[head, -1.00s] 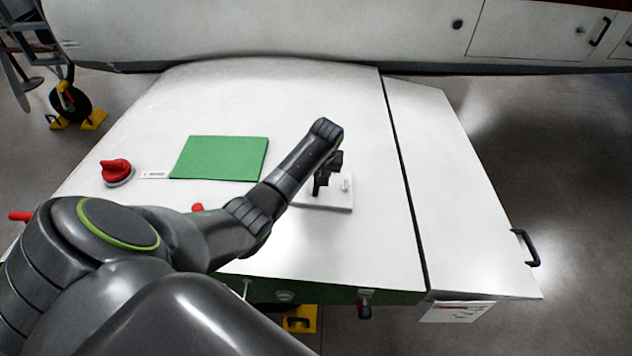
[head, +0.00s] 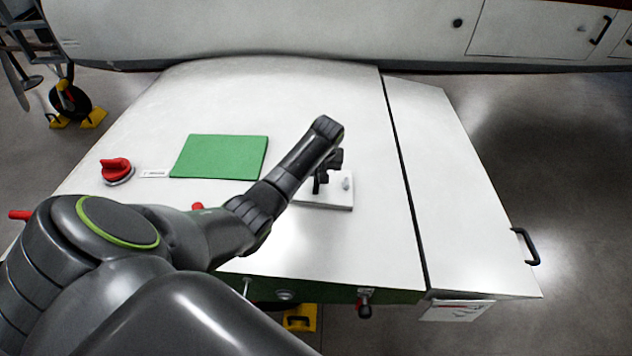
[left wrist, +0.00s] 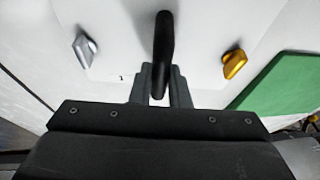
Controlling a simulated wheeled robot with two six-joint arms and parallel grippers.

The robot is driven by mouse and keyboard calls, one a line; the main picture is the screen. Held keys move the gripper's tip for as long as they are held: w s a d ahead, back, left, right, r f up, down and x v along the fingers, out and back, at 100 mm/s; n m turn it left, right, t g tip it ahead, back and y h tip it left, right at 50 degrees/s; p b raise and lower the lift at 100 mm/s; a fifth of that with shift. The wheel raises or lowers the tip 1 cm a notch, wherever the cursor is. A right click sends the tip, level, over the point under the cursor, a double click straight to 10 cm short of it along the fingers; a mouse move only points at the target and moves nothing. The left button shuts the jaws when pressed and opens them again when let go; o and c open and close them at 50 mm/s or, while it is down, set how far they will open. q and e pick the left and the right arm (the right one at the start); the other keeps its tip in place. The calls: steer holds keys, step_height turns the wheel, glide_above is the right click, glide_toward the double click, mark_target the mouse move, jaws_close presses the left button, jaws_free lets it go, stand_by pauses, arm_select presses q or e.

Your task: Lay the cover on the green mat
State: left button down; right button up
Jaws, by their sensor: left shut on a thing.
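The cover (head: 338,201) is a small white plate at the middle right of the white wing-like surface. In the left wrist view the cover (left wrist: 118,50) has a black bar handle (left wrist: 164,45), a silver knob (left wrist: 86,47) and a gold knob (left wrist: 235,64). My left gripper (head: 319,186) is shut on the handle; its fingers also show in the left wrist view (left wrist: 158,92). I cannot tell whether the cover is clear of the surface. The green mat (head: 220,157) lies flat and bare to the left of the cover; it also shows in the left wrist view (left wrist: 285,85). My right gripper is not in view.
A red knob (head: 116,169) and a small white label (head: 154,174) are left of the mat. A smaller red piece (head: 197,206) shows beside my left arm. The surface between mat and cover is free, though my arm crosses its front part. A black handle (head: 527,247) is at far right.

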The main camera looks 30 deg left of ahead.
arm_select(q)
steer(key=shift+w+r, duration=0.1)
steer(key=shift+r, duration=0.45)
steer(key=shift+r, duration=0.8)
